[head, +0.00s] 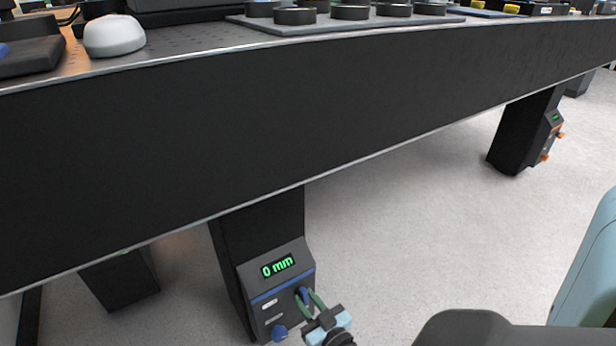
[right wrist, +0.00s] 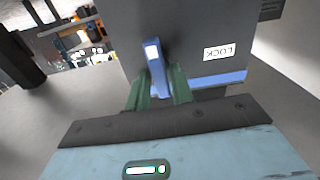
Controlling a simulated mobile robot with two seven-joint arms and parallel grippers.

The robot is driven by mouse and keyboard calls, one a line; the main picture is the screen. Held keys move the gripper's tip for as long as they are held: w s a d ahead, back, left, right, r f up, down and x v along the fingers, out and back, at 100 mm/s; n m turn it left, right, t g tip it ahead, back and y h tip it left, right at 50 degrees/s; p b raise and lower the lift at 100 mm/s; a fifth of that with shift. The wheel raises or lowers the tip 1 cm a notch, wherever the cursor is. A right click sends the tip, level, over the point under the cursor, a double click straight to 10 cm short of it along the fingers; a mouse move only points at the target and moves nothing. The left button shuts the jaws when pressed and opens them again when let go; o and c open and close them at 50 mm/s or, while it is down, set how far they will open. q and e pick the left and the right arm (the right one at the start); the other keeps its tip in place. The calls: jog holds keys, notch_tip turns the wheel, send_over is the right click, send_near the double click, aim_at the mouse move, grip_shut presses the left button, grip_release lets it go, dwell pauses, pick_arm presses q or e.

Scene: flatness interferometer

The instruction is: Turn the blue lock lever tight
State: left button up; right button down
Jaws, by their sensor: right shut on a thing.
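The blue lock lever (head: 302,294) is on the front of a dark control box (head: 256,322) on the near table leg. In the right wrist view the lever (right wrist: 154,56) is a slim blue bar with a pale patch near its end, tilted slightly from upright. A LOCK label (right wrist: 221,52) beside it reads upside down. My right gripper (head: 312,301) is shut on the lever; its green fingers (right wrist: 158,92) sit on both sides of it and hide its lower part. My left gripper is not in view.
The box's green display (head: 278,266) reads "0 mm", and a blue round knob (head: 279,332) sits low on its front. The dark table edge (head: 240,130) overhangs above. Another leg with an orange-knobbed box (head: 550,138) stands at the far right. The pale floor between is clear.

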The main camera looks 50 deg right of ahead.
jog(key=n+p, duration=0.2)
jog(key=n, duration=0.1)
jog(key=shift+a+r, duration=0.1)
jog(key=n+p, duration=0.1)
jog(key=n, duration=0.3)
jog(key=shift+a+n, duration=0.15)
jog(key=shift+n, duration=0.15)
jog(key=n, duration=0.4)
jog(key=shift+a+f+n+p, duration=0.1)
jog(key=shift+f+n+p, duration=0.2)
jog(key=shift+f+p, duration=0.05)
jog(key=n, duration=0.4)
jog(key=shift+f+n, duration=0.15)
jog(key=shift+n, duration=0.25)
jog(key=c, duration=1.4)
grip_release()
